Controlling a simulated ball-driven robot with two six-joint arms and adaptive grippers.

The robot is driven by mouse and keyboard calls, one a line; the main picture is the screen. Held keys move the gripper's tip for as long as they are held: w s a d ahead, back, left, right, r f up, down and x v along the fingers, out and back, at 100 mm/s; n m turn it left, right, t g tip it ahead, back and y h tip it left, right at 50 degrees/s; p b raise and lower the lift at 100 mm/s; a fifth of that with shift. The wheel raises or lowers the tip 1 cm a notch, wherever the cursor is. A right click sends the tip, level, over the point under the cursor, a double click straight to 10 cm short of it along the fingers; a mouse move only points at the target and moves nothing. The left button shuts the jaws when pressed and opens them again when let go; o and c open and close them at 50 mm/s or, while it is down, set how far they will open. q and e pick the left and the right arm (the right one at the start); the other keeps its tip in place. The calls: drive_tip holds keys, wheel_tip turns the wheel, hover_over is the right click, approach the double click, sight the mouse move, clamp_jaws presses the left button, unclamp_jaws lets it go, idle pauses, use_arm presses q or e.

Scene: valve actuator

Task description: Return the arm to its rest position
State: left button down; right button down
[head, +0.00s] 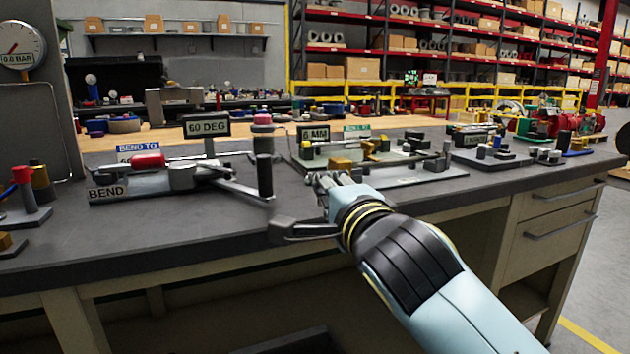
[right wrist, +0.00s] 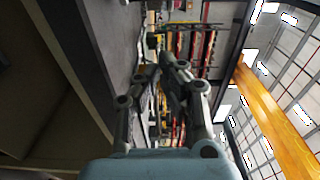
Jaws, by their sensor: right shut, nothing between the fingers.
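My right arm comes in from the lower right in the head view. Its gripper (head: 300,205) is over the front edge of the dark workbench (head: 180,240), to the right of the bending tool. In the right wrist view the gripper (right wrist: 172,62) has its fingers together, with nothing held. The bending tool (head: 175,178) has a red handle (head: 148,161), a black upright grip (head: 265,175) and a plate reading BEND. It is apart from my gripper. My left gripper does not show in either view.
A sign reading 60 DEG (head: 206,126) stands behind the bending tool. A grey plate with brass parts (head: 400,172) lies behind my gripper. Small fixtures (head: 30,200) stand at the left. A pressure gauge (head: 20,46) is on the left panel. Drawers (head: 555,235) are under the bench at right.

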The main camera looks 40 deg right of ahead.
drive_tip(key=s+f+n+g+y, duration=0.2)
drive_tip(key=s+f+n+g, duration=0.75)
drive_tip(key=f, duration=0.45)
drive_tip(key=s+a+f+n+g+y, duration=0.1)
drive_tip(key=s+a+f+n+g, duration=0.15)
drive_tip(key=s+n, duration=0.5)
drive_tip(key=s+a+f+n+g+y, duration=0.1)
drive_tip(key=s+f+n+g, duration=0.3)
drive_tip(key=s, duration=0.6)
drive_tip(key=s+d+f, duration=0.1)
drive_tip(key=s+f, duration=0.1)
drive_tip(key=f, duration=1.1)
drive_tip(key=s+d+f, duration=0.1)
drive_tip(key=d+f, duration=0.1)
drive_tip(key=f, duration=1.1)
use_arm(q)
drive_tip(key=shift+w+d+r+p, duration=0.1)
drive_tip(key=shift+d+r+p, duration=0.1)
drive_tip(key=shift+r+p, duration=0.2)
use_arm(e)
drive_tip(key=s+d+f+g, duration=0.1)
drive_tip(key=s+f, duration=1.3)
drive_tip(key=s, duration=0.4)
drive_tip(key=shift+s+f, duration=0.2)
drive_tip(key=shift+s, duration=0.2)
